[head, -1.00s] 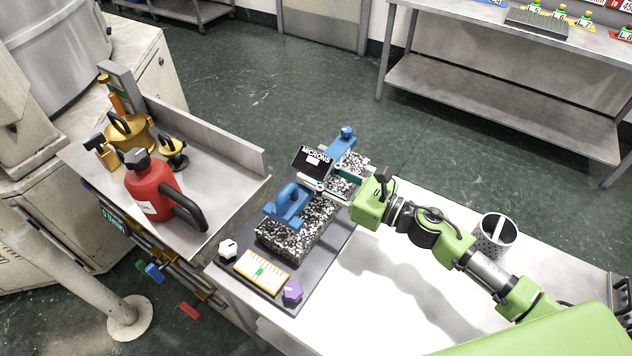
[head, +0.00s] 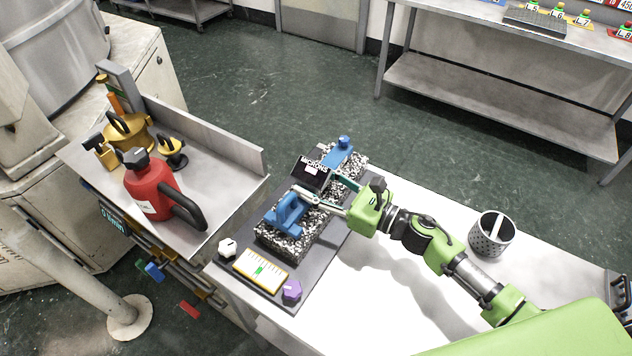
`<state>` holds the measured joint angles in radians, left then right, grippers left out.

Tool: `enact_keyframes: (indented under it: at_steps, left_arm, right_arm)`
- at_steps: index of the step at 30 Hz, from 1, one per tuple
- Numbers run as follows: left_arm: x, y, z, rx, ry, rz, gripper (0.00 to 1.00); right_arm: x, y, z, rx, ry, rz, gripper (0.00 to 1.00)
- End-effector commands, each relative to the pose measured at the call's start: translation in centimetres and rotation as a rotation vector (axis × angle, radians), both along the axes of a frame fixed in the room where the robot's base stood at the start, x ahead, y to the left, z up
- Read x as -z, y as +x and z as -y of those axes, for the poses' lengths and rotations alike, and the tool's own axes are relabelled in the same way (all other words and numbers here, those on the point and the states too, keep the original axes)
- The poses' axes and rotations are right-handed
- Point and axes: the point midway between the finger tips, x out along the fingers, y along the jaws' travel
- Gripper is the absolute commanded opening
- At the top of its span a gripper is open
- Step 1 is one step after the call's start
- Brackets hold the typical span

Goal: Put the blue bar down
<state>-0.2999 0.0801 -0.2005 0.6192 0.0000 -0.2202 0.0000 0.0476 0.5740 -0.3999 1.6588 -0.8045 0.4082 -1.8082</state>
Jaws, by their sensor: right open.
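The blue bar (head: 287,214) rests on the speckled black-and-white granite block (head: 286,246). Its raised handle shows at the front end, and a blue part with a knob shows at the far end. A dark display marked MICRONS (head: 311,172) sits at its middle and hides part of it. My right gripper (head: 318,185) is open at the middle of the bar, with its fingers spread beside the display; whether they touch the bar cannot be told. My left gripper is out of view.
The block stands on a dark mat (head: 318,272) with a yellow-edged card (head: 261,270), a white knob (head: 227,247) and a purple one (head: 291,290). A perforated cup (head: 492,235) stands right on the white table. A red can (head: 152,187) stands on the left steel shelf.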

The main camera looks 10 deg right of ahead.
Motion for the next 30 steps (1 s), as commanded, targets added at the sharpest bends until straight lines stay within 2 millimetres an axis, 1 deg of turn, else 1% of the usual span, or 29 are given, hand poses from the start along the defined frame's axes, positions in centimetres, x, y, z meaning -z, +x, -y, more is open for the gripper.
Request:
enact_keyframes:
  at_steps: [3, 5, 8, 15, 21, 25, 30]
  left_arm:
    - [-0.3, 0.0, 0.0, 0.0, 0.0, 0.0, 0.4]
    - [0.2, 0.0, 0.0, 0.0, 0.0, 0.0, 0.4]
    - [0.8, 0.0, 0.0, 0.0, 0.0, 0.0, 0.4]
    - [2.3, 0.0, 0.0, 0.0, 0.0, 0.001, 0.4]
    - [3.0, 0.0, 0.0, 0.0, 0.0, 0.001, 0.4]
    - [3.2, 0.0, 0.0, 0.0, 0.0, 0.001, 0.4]
    - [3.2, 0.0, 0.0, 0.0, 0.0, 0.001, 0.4]
  right_arm:
    - [-0.3, 0.0, 0.1, 0.0, 0.0, 0.0, 0.47]
    - [0.1, -0.5, 0.6, 0.001, -0.001, -0.001, 0.47]
    - [0.3, -1.7, 1.7, 0.001, -0.003, -0.003, 0.47]
    - [0.4, -5.5, 5.4, 0.001, -0.001, -0.004, 0.47]
    - [0.1, -7.6, 7.5, 0.0, 0.001, -0.002, 0.47]
    - [0.0, -8.3, 8.3, 0.001, -0.001, -0.001, 0.47]
    - [-0.2, -8.6, 8.5, -0.001, -0.001, 0.001, 0.47]
